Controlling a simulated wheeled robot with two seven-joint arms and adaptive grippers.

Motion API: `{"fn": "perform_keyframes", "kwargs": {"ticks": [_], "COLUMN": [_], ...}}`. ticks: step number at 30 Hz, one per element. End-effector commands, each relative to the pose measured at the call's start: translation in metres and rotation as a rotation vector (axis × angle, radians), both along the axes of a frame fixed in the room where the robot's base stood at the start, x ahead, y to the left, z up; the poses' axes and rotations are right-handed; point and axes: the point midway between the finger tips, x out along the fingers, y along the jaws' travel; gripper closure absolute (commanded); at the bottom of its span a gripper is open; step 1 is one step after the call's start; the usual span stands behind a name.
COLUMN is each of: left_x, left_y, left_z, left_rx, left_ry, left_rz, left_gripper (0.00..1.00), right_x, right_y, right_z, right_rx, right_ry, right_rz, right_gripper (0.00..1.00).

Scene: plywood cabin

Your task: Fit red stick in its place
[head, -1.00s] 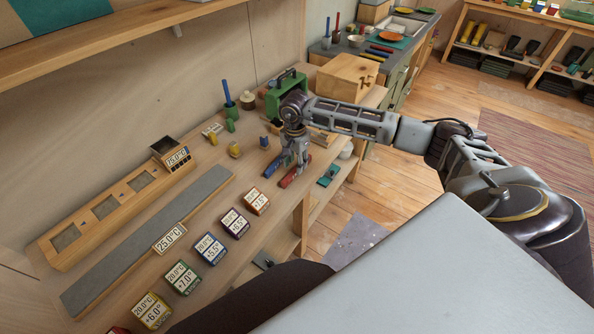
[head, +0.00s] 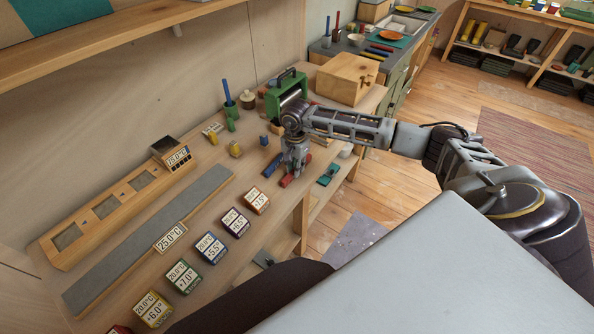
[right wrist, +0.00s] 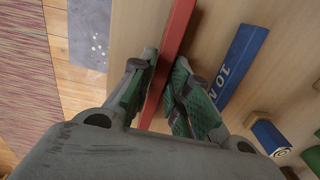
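The red stick (head: 286,181) lies on the workbench near its front edge, partly hidden by my right gripper (head: 294,165). In the right wrist view the stick (right wrist: 177,38) runs between the fingers of my right gripper (right wrist: 166,80). The fingers look closed on its sides, pointing down at the bench. A blue bar marked "10 N" (right wrist: 240,64) lies beside the stick, apart from the gripper. The stick's place cannot be made out with certainty. My left gripper is not in view.
A green device with a handle (head: 289,88) and a wooden box (head: 347,79) stand behind the gripper. A green holder with a blue stick (head: 229,95) stands to the left. Several labelled cubes (head: 210,247) line the front. A teal piece (head: 328,175) lies at the right edge.

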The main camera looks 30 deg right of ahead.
Motion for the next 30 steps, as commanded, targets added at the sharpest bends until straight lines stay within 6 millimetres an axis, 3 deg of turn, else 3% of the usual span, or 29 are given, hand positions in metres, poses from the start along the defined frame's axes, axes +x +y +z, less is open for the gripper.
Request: {"fn": "perform_keyframes", "kwargs": {"ticks": [3,17,23,30], "left_x": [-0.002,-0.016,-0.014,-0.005], "left_y": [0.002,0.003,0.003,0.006], "left_z": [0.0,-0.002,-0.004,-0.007], "left_rx": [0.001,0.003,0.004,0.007], "left_ry": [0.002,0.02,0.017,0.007], "left_rz": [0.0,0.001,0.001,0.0], "left_gripper": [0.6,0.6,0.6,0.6], "right_x": [0.0,0.001,0.001,0.001], "right_y": [0.0,0.0,0.0,-0.001], "right_z": [0.0,0.006,0.025,0.061], "right_rx": [0.0,0.0,0.0,0.0], "right_ry": [0.0,-0.002,-0.002,-0.004], "right_rz": [0.0,0.0,0.0,-0.001], "right_gripper": [1.0,1.0,1.0,1.0]}}
